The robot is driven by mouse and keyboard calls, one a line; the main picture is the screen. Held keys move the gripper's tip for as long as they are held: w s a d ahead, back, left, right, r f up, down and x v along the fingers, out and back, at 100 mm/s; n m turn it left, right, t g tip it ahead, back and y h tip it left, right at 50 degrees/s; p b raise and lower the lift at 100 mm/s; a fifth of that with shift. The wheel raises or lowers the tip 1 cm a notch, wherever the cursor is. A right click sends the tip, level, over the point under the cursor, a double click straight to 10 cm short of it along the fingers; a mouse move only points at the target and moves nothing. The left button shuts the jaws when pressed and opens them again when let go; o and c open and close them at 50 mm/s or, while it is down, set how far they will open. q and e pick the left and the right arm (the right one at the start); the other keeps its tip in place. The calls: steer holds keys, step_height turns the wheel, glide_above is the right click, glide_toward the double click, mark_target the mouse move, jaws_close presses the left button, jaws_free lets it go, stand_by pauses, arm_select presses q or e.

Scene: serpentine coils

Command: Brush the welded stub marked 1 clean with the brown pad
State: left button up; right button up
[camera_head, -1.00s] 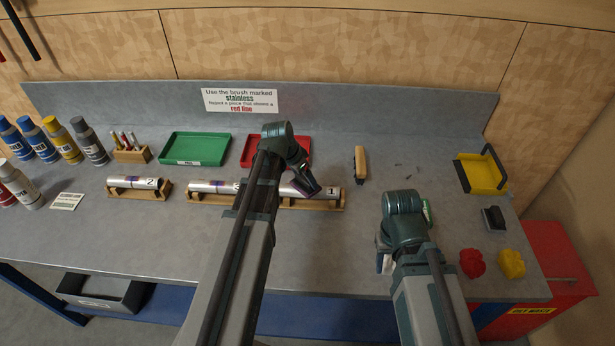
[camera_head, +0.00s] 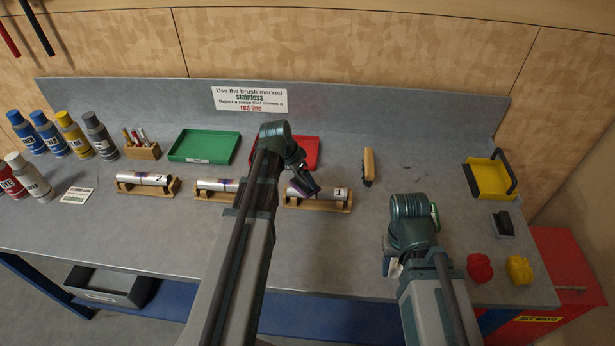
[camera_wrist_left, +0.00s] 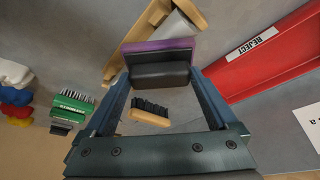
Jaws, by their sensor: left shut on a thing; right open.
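The metal stub marked 1 (camera_head: 341,194) lies in a wooden cradle in the middle of the bench. Its grey end also shows in the left wrist view (camera_wrist_left: 182,27). My left gripper (camera_head: 304,191) is shut on a block-shaped pad (camera_wrist_left: 158,46) with a black back and a purple-maroon face. The face is turned towards the stub, at its left part in the head view. I cannot tell whether they touch. My arm hides part of the stub. My right gripper (camera_head: 392,265) is open, low over the bench's right front, mostly hidden by its arm.
Stub 2 (camera_head: 141,179) and another stub (camera_head: 216,184) lie left in cradles. A tan brush (camera_head: 368,166), green brush (camera_wrist_left: 72,103), red tray (camera_wrist_left: 285,60) and green tray (camera_head: 203,145) are near. Red and yellow lumps (camera_head: 480,267) lie right. Bench front is mostly clear.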

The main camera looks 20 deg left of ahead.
arm_select(q)
steer(key=shift+a, duration=0.3)
steer(key=shift+s+d+f, duration=0.1)
steer(key=shift+d, duration=0.1)
steer(key=shift+d, duration=0.2)
steer(key=shift+w+d, duration=0.3)
steer(key=shift+d, duration=0.45)
steer(key=shift+w+d, duration=0.1)
steer(key=shift+d, duration=0.5)
